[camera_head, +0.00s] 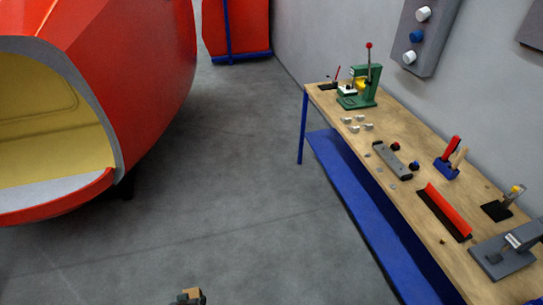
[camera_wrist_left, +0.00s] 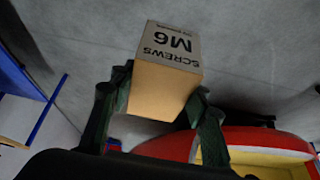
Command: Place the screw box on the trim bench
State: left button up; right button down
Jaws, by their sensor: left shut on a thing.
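The screw box (camera_wrist_left: 168,85) is a brown cardboard box with a grey printed face reading "SCREWS M6" in the left wrist view. My left gripper (camera_wrist_left: 160,98) is shut on it, with dark fingers on both sides. In the head view my left gripper (camera_head: 188,297) and the box's brown top (camera_head: 193,292) show small at the bottom edge, over the grey floor. The trim bench (camera_head: 395,125), with a wooden top and blue frame, runs along the right wall, well apart from the box. My right gripper is not in view.
The bench carries a green press (camera_head: 362,90), small metal parts, a grey bar tool (camera_head: 388,160), a red strip (camera_head: 447,208), a blue tool holder (camera_head: 446,168) and a grey device (camera_head: 503,255). A red nosecone (camera_head: 150,90) stands left. The floor between is clear.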

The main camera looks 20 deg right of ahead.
aim_at(412, 160)
jog(key=i, duration=0.4)
jog(key=z, duration=2.35)
jog(key=i, duration=0.8)
